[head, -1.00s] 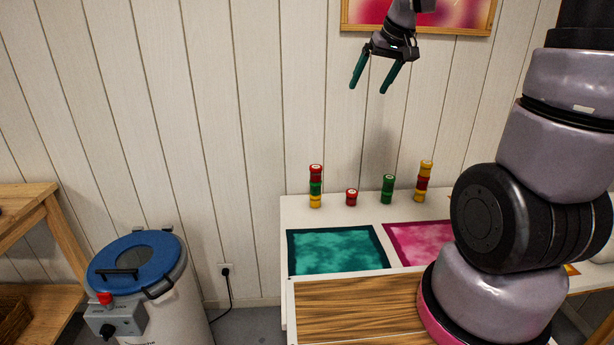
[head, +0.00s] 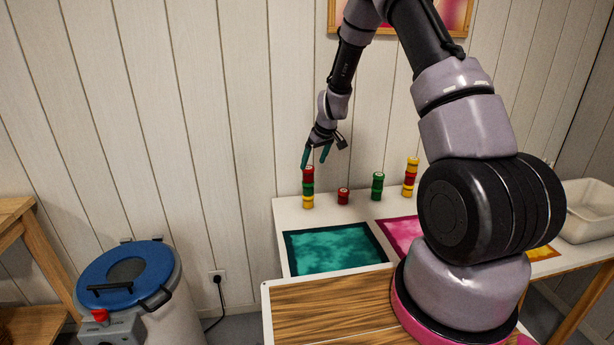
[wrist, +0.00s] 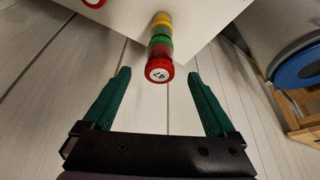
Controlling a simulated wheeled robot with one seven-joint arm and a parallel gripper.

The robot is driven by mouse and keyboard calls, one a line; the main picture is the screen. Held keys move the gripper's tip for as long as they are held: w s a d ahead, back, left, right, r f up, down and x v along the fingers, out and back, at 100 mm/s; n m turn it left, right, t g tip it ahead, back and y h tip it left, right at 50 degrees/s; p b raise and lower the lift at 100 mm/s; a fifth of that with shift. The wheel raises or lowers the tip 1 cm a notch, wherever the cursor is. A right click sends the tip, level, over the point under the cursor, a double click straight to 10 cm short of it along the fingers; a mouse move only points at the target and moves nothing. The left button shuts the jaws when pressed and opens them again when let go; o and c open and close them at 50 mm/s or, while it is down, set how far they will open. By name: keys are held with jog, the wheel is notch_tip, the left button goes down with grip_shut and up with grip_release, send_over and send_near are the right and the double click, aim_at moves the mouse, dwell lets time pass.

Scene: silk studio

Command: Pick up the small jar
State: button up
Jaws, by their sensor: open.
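Small jars stand in stacks along the back of the white table. The left stack has a red jar (head: 308,174) with a marked lid on top, a green jar (head: 308,188) in the middle and a yellow jar (head: 308,202) at the bottom. My gripper (head: 314,162) is open and empty, pointing down just above this stack. In the wrist view the red jar (wrist: 159,70) appears between the green fingertips (wrist: 158,76), apparently a little beyond them. I cannot tell whether a finger touches it.
A single red jar (head: 343,196), a green stack (head: 377,186) and a yellow-and-red stack (head: 410,178) stand to the right. Teal (head: 335,248) and pink (head: 402,232) silks lie in front. The wall is close behind. A blue-lidded drum (head: 125,270) stands left.

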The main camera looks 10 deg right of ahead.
aim_at(310, 168)
jog(key=x, duration=0.6)
jog(key=shift+w+a+f, duration=0.2)
jog(key=shift+w+f, duration=0.05)
jog(key=shift+w, duration=0.15)
grip_shut()
